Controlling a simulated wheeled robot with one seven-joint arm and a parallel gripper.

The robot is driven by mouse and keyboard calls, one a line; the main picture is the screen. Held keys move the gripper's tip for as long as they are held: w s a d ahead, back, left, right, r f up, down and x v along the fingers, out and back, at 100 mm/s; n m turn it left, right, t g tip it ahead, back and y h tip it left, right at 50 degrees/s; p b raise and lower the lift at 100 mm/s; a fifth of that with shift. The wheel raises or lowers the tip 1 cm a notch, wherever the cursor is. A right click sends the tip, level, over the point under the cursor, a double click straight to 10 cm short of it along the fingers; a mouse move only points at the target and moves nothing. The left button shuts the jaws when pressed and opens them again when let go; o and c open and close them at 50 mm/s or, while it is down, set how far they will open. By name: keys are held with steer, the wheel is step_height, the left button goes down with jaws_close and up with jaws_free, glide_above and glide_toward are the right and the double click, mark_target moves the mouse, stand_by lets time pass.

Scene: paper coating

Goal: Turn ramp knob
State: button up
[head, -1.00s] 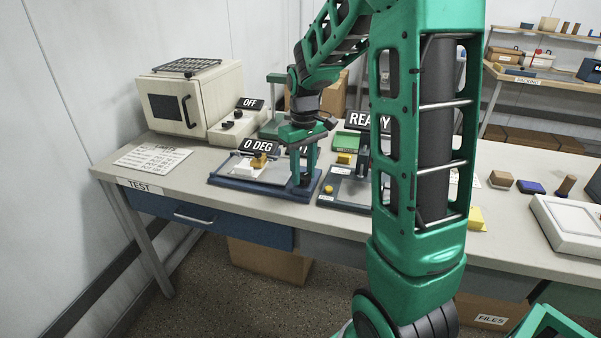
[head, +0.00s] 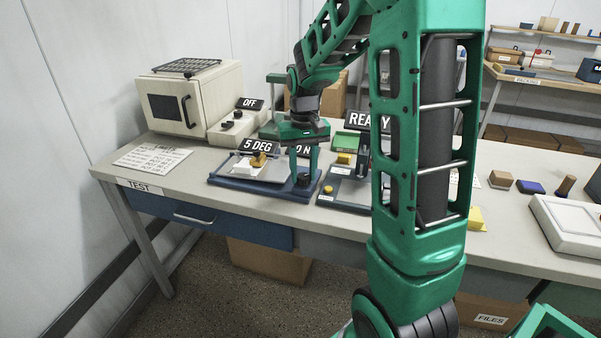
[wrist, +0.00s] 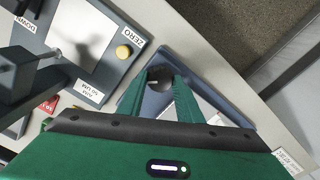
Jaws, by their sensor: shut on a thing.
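The ramp device (head: 232,182) is a blue base with a pale plate and a tan block (head: 258,160) on it. Its sign (head: 258,147) reads 5 DEG. A second sign (head: 303,150), partly covered by my gripper, shows "ON". My gripper (head: 304,172) points down at the right end of the base, shut on the ramp knob. In the wrist view the round dark knob (wrist: 158,76) sits between the two green fingertips.
A device with a yellow button (head: 328,190) and a READY sign (head: 367,120) stands close on the right. An oven (head: 192,95) and control box with an OFF sign (head: 249,103) stand behind left. A paper list (head: 150,158) lies at left. My arm hides part of the table.

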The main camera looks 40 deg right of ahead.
mark_target(302, 175)
steer(key=shift+a, duration=0.1)
steer(key=o, duration=1)
steer(key=shift+o, duration=0.2)
step_height(302, 175, up, 11)
steer(key=shift+w+f, duration=0.1)
